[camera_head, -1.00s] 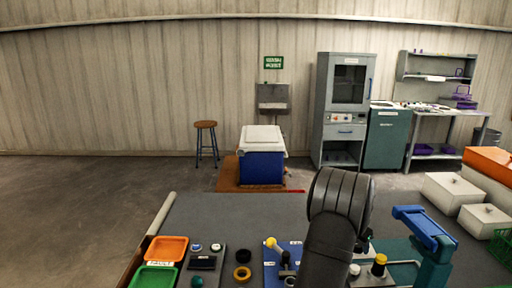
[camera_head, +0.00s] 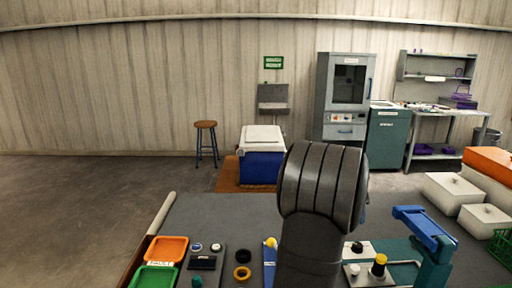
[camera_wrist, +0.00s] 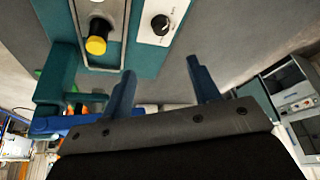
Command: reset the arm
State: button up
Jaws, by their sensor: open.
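My gripper (camera_wrist: 162,92) shows in the wrist view with its two blue fingers apart and nothing between them. In the head view my dark arm rises in front of the bench and hides the gripper. In the wrist view a yellow knob (camera_wrist: 97,40) on a teal fixture lies above and left of the fingers, and a white panel with a black dial (camera_wrist: 160,24) lies above them. The fingers look apart from both. The yellow knob also shows in the head view (camera_head: 379,262), right of my arm.
An orange tray (camera_head: 167,249) and a green tray (camera_head: 155,277) sit at the bench's left. A blue and teal stand (camera_head: 428,232) is right of my arm. White boxes (camera_head: 452,192) stand at the right. The bench (camera_head: 215,212) is clear behind the trays.

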jog(key=shift+n, duration=0.5)
jog(key=shift+s+a+r, duration=0.15)
jog(key=shift+s+a, duration=0.1)
jog(key=shift+s, duration=0.55)
jog(key=shift+s+a+r, duration=0.1)
jog(key=shift+s+a, duration=0.15)
jog(key=shift+s, duration=0.5)
jog(key=shift+s+a+r, duration=0.15)
jog(key=shift+s+a, duration=0.1)
jog(key=shift+s, duration=0.55)
jog(key=shift+w, duration=0.1)
jog(key=m, duration=0.1)
send_near(358, 244)
jog(key=x, duration=0.4)
jog(key=shift+f, duration=0.2)
